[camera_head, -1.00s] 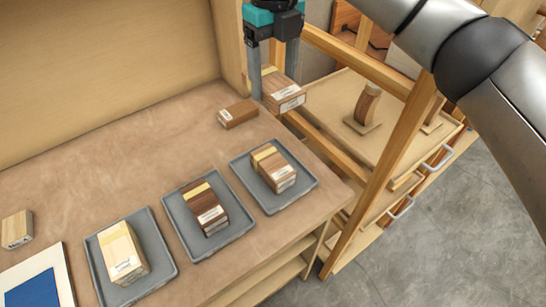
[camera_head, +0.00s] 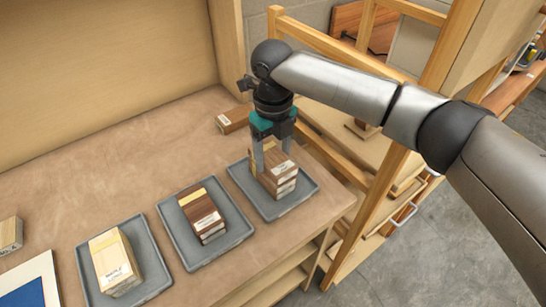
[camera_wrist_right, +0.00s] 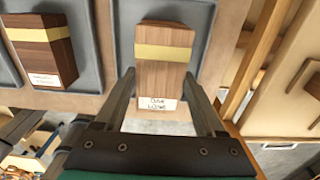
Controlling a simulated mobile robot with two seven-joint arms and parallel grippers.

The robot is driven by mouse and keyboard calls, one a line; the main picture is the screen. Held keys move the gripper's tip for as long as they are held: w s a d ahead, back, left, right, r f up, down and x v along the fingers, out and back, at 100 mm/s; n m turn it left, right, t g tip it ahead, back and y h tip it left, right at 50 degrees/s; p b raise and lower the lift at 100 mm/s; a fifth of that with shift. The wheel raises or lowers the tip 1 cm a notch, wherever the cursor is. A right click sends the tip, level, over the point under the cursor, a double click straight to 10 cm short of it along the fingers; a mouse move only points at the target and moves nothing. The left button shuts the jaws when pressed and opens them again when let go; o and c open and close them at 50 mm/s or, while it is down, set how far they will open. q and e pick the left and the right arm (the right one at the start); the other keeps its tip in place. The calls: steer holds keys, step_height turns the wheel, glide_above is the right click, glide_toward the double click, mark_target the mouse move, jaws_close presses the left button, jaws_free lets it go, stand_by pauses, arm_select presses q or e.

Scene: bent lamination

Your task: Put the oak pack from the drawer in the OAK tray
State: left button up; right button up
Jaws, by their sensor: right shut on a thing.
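My right gripper (camera_head: 272,160) is shut on a brown wood pack with a yellow band (camera_head: 278,169), over the right-hand grey tray (camera_head: 307,191). In the right wrist view, the pack (camera_wrist_right: 163,72) is between the two fingers, and its white end label is too blurred to read surely. The tray's own marking does not show. My left gripper is not in view.
A dark brown pack (camera_head: 203,215) is in the middle tray (camera_head: 240,228), a pale pack (camera_head: 115,262) in the left tray (camera_head: 158,275). A brown block (camera_head: 232,119) lies behind my gripper. A pale block (camera_head: 10,234) stands at the left edge. Wooden posts border the bench's right side.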

mark_target(273, 157)
steer(key=shift+f, duration=0.4)
steer(key=shift+f, duration=0.1)
steer(key=o, duration=1.4)
step_height(273, 157, up, 12)
steer(key=p, duration=0.1)
steer(key=shift+p, duration=0.35)
